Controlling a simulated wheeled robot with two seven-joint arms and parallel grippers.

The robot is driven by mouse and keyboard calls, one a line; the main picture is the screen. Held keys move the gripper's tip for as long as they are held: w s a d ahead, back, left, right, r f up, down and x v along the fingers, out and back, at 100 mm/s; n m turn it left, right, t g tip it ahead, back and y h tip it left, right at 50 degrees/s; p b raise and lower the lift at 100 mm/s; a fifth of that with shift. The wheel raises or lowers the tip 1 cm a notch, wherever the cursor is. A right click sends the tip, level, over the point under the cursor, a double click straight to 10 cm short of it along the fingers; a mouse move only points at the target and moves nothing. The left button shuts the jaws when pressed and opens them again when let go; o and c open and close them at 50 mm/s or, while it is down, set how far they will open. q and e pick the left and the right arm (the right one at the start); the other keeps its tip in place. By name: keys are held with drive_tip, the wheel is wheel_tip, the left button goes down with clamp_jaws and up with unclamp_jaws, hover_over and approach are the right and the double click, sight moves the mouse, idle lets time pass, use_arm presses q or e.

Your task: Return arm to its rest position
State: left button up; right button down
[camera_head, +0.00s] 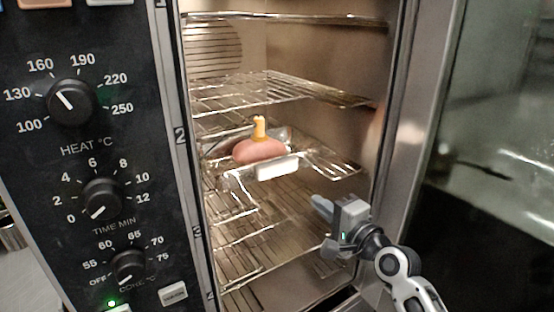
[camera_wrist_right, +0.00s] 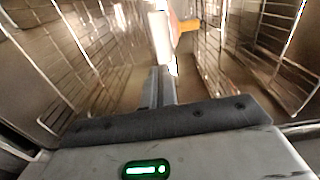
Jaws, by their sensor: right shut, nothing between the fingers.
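My right gripper (camera_head: 324,226) is in the lower right of the head view, at the oven's open front, low and to the right of the middle rack. It is shut and empty. In the right wrist view its closed fingers (camera_wrist_right: 158,88) point into the oven between the side racks. My right arm comes in from the lower right corner of the head view. My left gripper is not in view.
In the oven, a tray (camera_head: 318,166) on a middle rack holds a pink piece of food (camera_head: 258,151) with a yellowish upright end. A white block (camera_head: 277,168) is at its front. Wire racks (camera_head: 290,88) lie above and below. The control panel (camera_head: 95,150) is left; a glass door (camera_head: 490,150) is right.

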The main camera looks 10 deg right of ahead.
drive_tip(key=s+a+f+n+g+h, duration=0.1)
drive_tip(key=s+f+n+g+h, duration=0.1)
drive_tip(key=s+f+n, duration=0.6)
drive_tip(key=s+a+f+n+g+h, duration=0.2)
drive_tip(key=s+f+n+g, duration=0.2)
drive_tip(key=s+f, duration=1.2)
drive_tip(key=s+n, duration=0.3)
drive_tip(key=shift+n, duration=0.4)
drive_tip(key=shift+s+f, duration=0.1)
drive_tip(key=shift+s, duration=0.05)
